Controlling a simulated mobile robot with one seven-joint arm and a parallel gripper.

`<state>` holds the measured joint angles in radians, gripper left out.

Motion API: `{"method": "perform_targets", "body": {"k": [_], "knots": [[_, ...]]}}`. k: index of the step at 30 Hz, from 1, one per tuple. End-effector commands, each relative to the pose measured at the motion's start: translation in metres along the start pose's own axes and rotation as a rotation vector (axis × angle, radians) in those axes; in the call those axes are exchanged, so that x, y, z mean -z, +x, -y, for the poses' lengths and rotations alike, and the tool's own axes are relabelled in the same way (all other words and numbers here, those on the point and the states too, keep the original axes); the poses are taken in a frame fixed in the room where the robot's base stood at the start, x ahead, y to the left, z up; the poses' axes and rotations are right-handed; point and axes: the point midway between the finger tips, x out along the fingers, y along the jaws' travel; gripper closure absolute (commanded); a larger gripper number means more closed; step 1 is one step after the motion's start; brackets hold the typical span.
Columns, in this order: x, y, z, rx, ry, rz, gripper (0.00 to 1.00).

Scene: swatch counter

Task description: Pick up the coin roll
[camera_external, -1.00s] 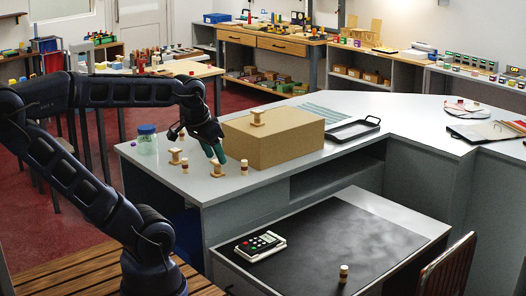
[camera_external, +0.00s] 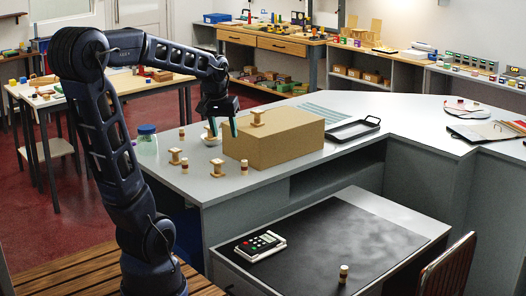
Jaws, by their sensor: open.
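Small upright cylinders with brown and pale bands look like coin rolls. Another (camera_external: 182,134) stands farther back, near the blue-lidded jar. A third (camera_external: 344,274) stands on the lower dark-topped desk. Which one the task means I cannot tell.
A large cardboard box (camera_external: 275,142) bears a wooden spool (camera_external: 257,117). Two more spools (camera_external: 175,157) (camera_external: 217,169) stand on the counter's left part. A blue-lidded jar (camera_external: 147,139) stands at the left edge. A black tray (camera_external: 355,130) lies right of the box. A keypad device (camera_external: 260,246) lies on the desk.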

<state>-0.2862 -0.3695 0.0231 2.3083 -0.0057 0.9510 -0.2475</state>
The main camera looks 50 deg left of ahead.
Motion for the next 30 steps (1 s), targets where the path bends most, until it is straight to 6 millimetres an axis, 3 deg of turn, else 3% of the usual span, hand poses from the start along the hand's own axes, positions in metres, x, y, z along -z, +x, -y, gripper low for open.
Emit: {"method": "perform_targets", "body": {"k": [6, 15, 24, 30], "knots": [[0.06, 0.027, 0.038, 0.041, -0.208, 0.047, 0.52], [0.13, 0.075, 0.109, 0.095, -0.489, 0.104, 0.52], [0.178, 0.133, 0.203, 0.15, -0.768, 0.157, 0.52], [0.192, 0.163, 0.252, 0.175, -0.898, 0.18, 0.52]]}}
